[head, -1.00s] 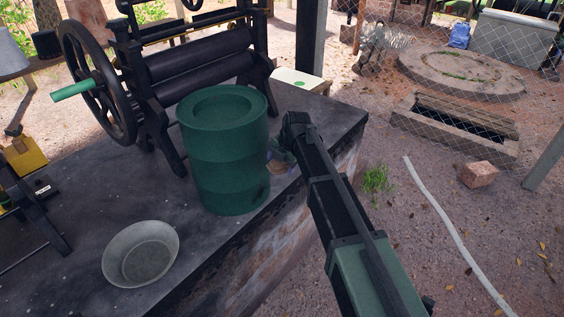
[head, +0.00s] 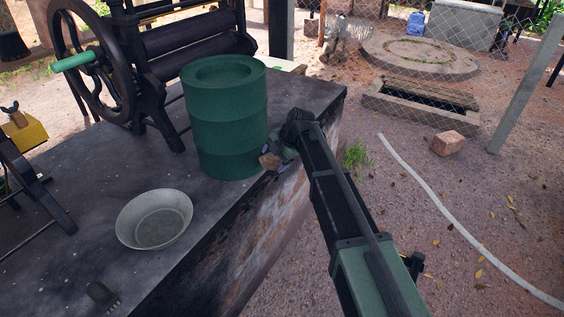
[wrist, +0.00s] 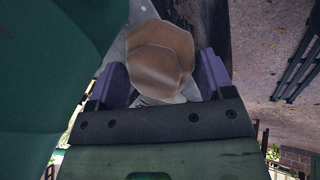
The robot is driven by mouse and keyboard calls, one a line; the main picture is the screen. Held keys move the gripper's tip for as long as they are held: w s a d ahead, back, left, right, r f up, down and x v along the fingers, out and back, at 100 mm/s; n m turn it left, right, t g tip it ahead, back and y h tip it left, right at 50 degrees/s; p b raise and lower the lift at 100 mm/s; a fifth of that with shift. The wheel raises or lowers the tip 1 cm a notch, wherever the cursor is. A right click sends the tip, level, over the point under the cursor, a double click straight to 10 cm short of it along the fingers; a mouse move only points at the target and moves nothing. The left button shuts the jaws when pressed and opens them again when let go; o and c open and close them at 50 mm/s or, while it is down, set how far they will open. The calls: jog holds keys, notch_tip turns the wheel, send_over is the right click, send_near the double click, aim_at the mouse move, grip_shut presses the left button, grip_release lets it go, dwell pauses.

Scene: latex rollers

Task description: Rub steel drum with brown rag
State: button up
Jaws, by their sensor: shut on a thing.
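The steel drum (head: 226,120) is a green ribbed barrel standing upright on the dark worktop near its right edge. It also fills the left side of the wrist view (wrist: 40,70). My gripper (head: 273,158) is at the drum's lower right side in the head view. In the wrist view its purple fingers (wrist: 164,85) are shut on the brown rag (wrist: 160,55), a tan folded piece. The rag also shows small beside the drum in the head view (head: 269,161). Whether the rag touches the drum is not clear.
A metal bowl (head: 155,219) sits on the worktop (head: 100,190) in front of the drum. A roller press (head: 190,42) with a handwheel stands behind it. A brush-like tool (head: 103,296) lies at the front. Open ground lies right of the worktop.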

notch_tip(320, 180, down, 7)
jog(key=w+a+m+y+b, duration=0.1)
jog(key=m+y+b, duration=0.1)
jog(key=b, duration=0.4)
jog(key=shift+w+r+y, duration=0.2)
jog(key=shift+y, duration=0.1)
jog(key=f+m+y+b, duration=0.1)
jog(key=b, duration=0.2)
jog(key=w+f+m+t+y+b, duration=0.1)
jog(key=b, duration=0.1)
jog(key=f+m+t+y+b, duration=0.1)
jog(key=b, duration=0.2)
jog(key=shift+w+a+f+m+y+b, duration=0.2)
jog(key=shift+f+m+y+b, duration=0.1)
jog(key=shift+m+b, duration=0.1)
jog(key=w+d+f+m+t+y+b, duration=0.4)
jog(key=m+t+b, duration=0.5)
jog(key=b, duration=0.6)
jog(key=shift+n+t+h, duration=0.5)
jog(key=shift+n+h, duration=0.2)
jog(key=shift+f+x, duration=0.15)
jog(key=shift+x, duration=1.1)
jog(key=shift+f+x, duration=0.15)
jog(key=shift+x, duration=1.1)
jog(key=shift+w+a, duration=0.1)
jog(key=shift+a, duration=0.25)
